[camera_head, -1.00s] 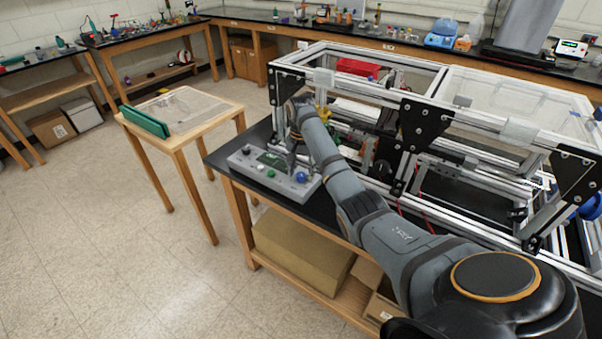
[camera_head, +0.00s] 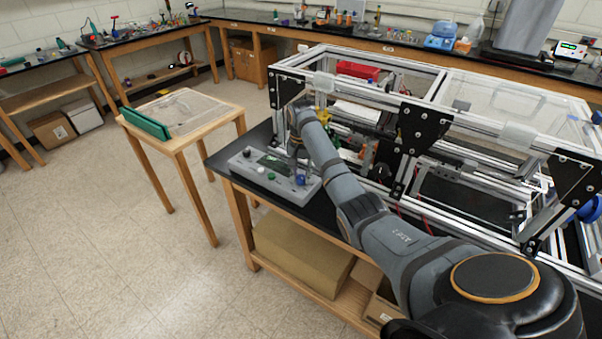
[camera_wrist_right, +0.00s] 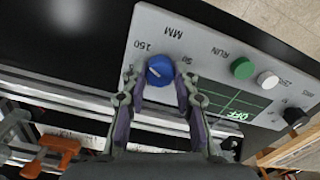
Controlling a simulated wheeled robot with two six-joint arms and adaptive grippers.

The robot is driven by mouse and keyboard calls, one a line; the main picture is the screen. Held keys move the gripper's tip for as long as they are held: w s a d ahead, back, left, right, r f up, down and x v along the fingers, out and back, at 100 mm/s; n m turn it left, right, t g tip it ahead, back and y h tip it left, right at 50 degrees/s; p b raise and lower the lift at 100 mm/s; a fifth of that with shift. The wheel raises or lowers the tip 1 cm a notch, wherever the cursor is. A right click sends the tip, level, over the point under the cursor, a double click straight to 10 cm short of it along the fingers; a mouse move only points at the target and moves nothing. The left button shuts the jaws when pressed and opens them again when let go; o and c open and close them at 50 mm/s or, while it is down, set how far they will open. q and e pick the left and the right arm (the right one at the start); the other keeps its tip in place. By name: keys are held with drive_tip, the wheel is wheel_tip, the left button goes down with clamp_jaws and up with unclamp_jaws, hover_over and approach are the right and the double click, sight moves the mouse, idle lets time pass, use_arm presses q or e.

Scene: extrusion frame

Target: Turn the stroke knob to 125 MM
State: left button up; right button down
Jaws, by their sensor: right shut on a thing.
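The grey control box (camera_head: 244,173) lies on the black bench top, in front of the extrusion frame. Its blue stroke knob (camera_head: 300,180) is at the box's right end in the head view. In the right wrist view the knob (camera_wrist_right: 160,70) sits between the labels 150 and 50, with MM printed beside it. My right gripper (camera_wrist_right: 158,80) is shut on the blue knob, one finger on each side. In the head view my right gripper (camera_head: 298,162) is small and partly hidden by my wrist. The knob's exact setting is too small to read. My left gripper is out of view.
A green button (camera_wrist_right: 242,68), a white button (camera_wrist_right: 267,80), a black knob (camera_wrist_right: 295,117) and a dark green display (camera_wrist_right: 232,105) reading OFF share the panel. The aluminium frame (camera_head: 408,125) stands close behind and to the right.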

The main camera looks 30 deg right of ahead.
sight(301, 177)
drive_tip(key=n+p, duration=0.1)
drive_tip(key=p, duration=0.1)
drive_tip(key=n+p, duration=0.3)
drive_tip(key=p, duration=0.1)
drive_tip(key=shift+r+n, duration=0.3)
drive_tip(key=shift+n, duration=0.1)
drive_tip(key=n+p, duration=0.2)
drive_tip(key=n, duration=0.1)
drive_tip(key=shift+f, duration=0.1)
drive_tip(key=shift+f+n+p, duration=0.15)
drive_tip(key=shift+n+p, duration=0.75)
drive_tip(key=shift+n, duration=0.8)
drive_tip(key=c, duration=1)
unclamp_jaws()
wheel_tip(301, 177, up, 12)
